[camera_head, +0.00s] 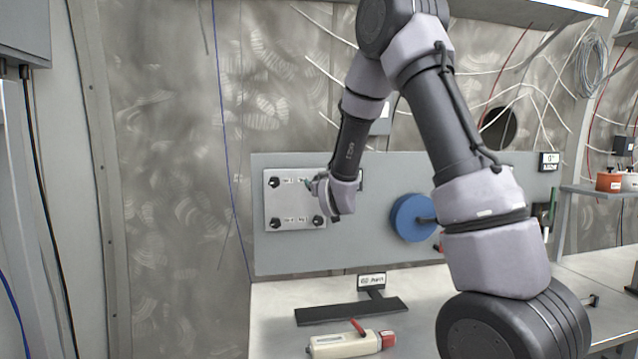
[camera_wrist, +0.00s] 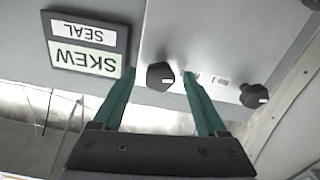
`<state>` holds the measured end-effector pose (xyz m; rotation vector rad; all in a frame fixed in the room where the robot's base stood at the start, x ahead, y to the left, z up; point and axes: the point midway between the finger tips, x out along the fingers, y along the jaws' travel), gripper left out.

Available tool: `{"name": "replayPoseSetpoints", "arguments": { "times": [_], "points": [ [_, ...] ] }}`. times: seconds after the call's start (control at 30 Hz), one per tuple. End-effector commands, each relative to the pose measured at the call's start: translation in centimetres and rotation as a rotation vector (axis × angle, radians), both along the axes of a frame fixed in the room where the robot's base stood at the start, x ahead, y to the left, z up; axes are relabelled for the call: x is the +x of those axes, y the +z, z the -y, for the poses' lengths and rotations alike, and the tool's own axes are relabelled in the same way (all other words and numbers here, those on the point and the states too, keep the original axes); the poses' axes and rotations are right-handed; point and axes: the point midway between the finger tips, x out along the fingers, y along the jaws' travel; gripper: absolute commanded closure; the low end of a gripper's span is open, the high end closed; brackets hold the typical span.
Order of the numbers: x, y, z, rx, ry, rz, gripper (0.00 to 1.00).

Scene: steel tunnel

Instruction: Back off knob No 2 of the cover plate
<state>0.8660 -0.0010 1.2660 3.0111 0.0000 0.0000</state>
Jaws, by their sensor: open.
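The cover plate (camera_head: 295,203) is a pale square on the grey upright panel, with dark knobs at its corners. Its upper right knob, beside a label too small to read surely, is mostly hidden behind my gripper (camera_head: 313,185) in the head view. The wrist view is upside down. There one black knob (camera_wrist: 160,76) with a white mark lies between the green fingertips of my gripper (camera_wrist: 159,74). The fingers are open, with a gap on both sides of the knob. Another knob (camera_wrist: 253,95) of the plate shows to the right, outside the fingers.
A sign reading SKEW SEAL (camera_wrist: 88,45) sits close beside the left finger in the wrist view. A blue round wheel (camera_head: 411,217) is on the panel to the right. A cream and red tool (camera_head: 345,344) and a dark bar (camera_head: 350,311) lie on the bench below.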

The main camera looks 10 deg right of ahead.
Motion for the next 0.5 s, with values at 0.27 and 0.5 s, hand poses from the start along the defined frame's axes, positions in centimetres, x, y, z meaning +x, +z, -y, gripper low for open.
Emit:
{"name": "replayPoseSetpoints", "arguments": {
  "times": [0.27, 0.5],
  "points": [
    [0.03, 0.0, 0.02, 0.0, 0.0, 0.0, 0.44],
    [0.02, 0.0, 0.02, -0.001, 0.0, 0.0, 1.0]
  ]
}}
